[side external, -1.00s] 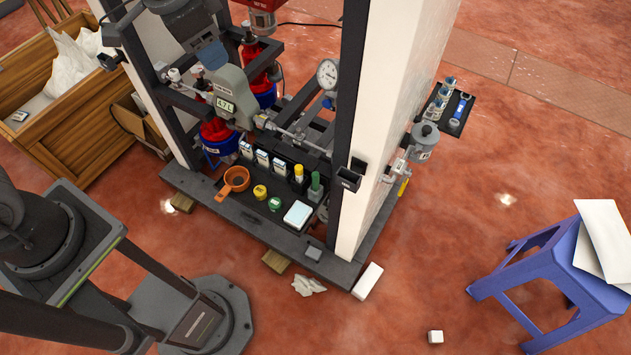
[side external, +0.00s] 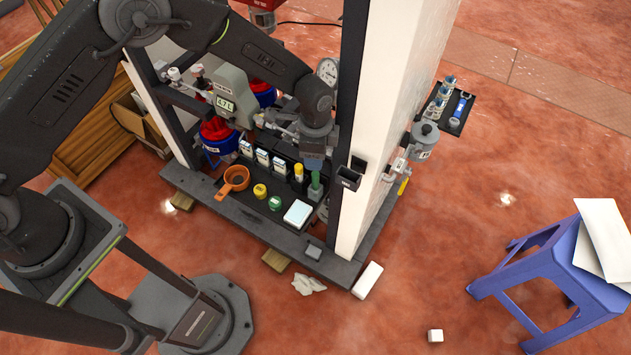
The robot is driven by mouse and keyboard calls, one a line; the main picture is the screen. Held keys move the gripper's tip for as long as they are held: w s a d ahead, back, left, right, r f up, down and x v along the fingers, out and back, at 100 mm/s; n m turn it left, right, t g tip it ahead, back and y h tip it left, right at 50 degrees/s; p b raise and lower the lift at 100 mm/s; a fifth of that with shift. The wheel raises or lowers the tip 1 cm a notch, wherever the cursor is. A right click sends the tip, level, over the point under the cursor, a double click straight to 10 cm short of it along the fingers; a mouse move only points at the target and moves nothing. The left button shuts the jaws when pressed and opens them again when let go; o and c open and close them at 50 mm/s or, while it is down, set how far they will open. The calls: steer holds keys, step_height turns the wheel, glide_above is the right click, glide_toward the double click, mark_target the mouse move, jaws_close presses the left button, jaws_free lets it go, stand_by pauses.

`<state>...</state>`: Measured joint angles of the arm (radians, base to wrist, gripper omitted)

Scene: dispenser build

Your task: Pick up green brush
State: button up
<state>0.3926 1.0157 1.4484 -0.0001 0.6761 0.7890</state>
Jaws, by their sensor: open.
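The green brush (side external: 315,186) stands upright with its handle up, at the right end of the row of items on the dark shelf, next to the white frame column. My arm reaches in from the upper left. My gripper (side external: 314,163) points down just above the top of the brush handle. It is open and empty. Its fingers are small and partly dark against the background, so I cannot tell the exact gap between them and the handle.
A yellow-topped marker (side external: 298,173) stands close left of the brush. A pressure gauge (side external: 328,70) and the right column (side external: 372,130) crowd the arm.

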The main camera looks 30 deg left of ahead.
mark_target(316, 179)
step_height(316, 179, down, 6)
steer(key=shift+f, duration=0.1)
steer(key=shift+w+a+f, duration=0.1)
steer(key=shift+f, duration=1.4)
steer(key=shift+w+f, duration=0.1)
steer(key=shift+f, duration=1.35)
jaws_close()
